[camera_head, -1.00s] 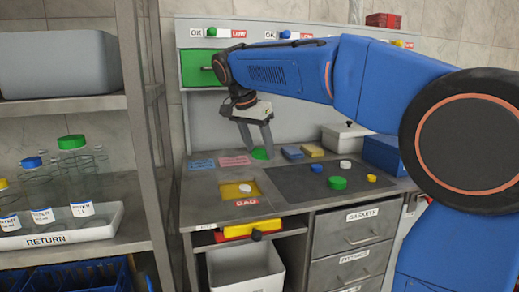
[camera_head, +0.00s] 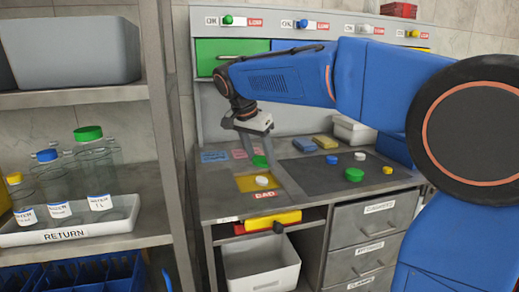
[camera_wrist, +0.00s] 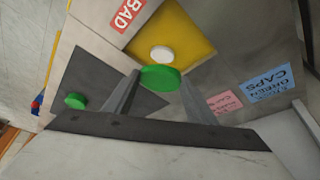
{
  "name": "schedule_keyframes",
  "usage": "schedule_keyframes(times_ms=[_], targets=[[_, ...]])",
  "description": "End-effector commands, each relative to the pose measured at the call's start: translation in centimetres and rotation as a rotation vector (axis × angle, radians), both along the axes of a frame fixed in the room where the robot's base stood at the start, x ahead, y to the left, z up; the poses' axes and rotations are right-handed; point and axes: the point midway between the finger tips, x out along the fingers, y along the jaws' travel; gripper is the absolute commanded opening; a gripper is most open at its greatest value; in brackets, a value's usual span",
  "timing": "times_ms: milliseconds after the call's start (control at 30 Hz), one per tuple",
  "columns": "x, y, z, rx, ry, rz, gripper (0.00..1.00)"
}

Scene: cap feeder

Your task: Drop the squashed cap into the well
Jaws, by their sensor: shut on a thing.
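My gripper (camera_head: 258,150) is shut on a green cap (camera_head: 260,161), held above the bench. The wrist view shows the green cap (camera_wrist: 160,78) between the two fingertips; I cannot tell from these views how squashed it is. The well is a yellow-floored square recess (camera_head: 246,184) marked BAD in the bench top, just in front of the gripper in the head view. A white cap (camera_head: 262,181) lies in it. The well (camera_wrist: 185,28) and the white cap (camera_wrist: 162,53) also show in the wrist view, just beyond the held cap.
A dark mat (camera_head: 318,179) to the right carries another green cap (camera_head: 354,174), a white cap (camera_head: 360,156) and a yellow cap (camera_head: 387,170). Blue and yellow blocks lie behind it. A shelf with bottles in a RETURN tray (camera_head: 70,234) stands at left.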

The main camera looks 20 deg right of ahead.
Motion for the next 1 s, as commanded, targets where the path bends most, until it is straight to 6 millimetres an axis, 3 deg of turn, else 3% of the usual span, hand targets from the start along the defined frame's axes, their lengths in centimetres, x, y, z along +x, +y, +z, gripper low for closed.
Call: schedule_keyframes(times_ms=[300, 333, 400, 433, 767, 1000], targets=[[0.0, 0.0, -0.2, 0.0, 0.0, 0.0, 0.31], [0.0, 0.0, -0.2, 0.0, 0.0, 0.0, 0.53], [0.0, 0.0, -0.2, 0.0, 0.0, 0.0, 0.7], [0.0, 0.0, -0.2, 0.0, 0.0, 0.0, 0.73], [0.0, 0.1, 0.0, 0.0, 0.0, 0.0, 0.73], [-0.6, 1.0, 2.7, 0.001, -0.004, 0.002, 0.73]])
